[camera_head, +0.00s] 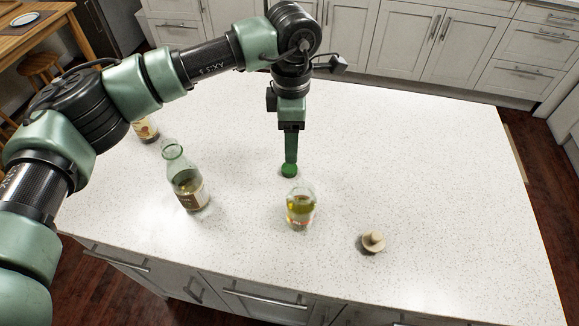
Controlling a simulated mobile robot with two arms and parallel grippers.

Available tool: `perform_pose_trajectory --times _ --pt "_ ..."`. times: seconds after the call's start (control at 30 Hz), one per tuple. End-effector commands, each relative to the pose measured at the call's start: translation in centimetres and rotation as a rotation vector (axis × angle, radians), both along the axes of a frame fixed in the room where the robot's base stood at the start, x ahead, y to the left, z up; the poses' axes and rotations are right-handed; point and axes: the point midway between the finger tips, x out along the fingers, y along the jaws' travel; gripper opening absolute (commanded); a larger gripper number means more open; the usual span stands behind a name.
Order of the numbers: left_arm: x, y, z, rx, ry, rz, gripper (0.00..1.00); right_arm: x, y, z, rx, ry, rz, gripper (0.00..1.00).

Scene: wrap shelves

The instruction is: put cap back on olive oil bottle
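A small clear glass bottle with yellow oil (300,208) stands upright near the middle of the counter; its top looks open. It looks like the olive oil bottle. A small green cap-like piece (289,171) is at the tip of my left gripper (290,160), just behind this bottle. I cannot tell if it rests on the counter or is held. The gripper points down, its fingers seen edge-on, so their opening is hidden. A beige cork-like stopper (373,240) sits on the counter to the right of the bottle. My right gripper is not in view.
A taller green-tinted glass bottle with a label (187,188) stands to the left, its neck seemingly open. Another bottle (146,130) is partly hidden behind my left arm. The white speckled counter (430,160) is clear at the right and back.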

Motion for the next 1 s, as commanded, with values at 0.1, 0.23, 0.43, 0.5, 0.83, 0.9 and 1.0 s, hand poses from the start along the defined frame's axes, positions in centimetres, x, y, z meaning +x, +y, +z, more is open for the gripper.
perform_pose_trajectory --times 0.1,0.23,0.43,0.5,0.83,0.9,1.0 --pt "0.0 0.0 -1.1 0.001 -0.001 0.000 0.62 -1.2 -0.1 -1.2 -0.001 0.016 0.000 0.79" --pt "0.0 0.0 -1.1 0.001 0.000 0.000 0.62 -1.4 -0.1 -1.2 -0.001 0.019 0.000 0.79" --pt "0.0 0.0 -1.0 0.000 0.000 0.000 0.62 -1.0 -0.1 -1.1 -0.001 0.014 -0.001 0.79" --pt "0.0 0.0 -1.2 0.000 0.001 0.000 0.62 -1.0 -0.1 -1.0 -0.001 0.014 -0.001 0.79" --pt "0.0 0.0 -3.7 0.001 0.000 0.001 0.62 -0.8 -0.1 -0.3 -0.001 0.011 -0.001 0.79" --pt "0.0 0.0 -3.7 0.000 0.000 0.001 0.62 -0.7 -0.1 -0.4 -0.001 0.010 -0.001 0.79" --pt "0.0 0.0 -3.7 0.000 0.000 0.001 0.62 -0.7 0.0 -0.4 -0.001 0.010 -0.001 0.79"
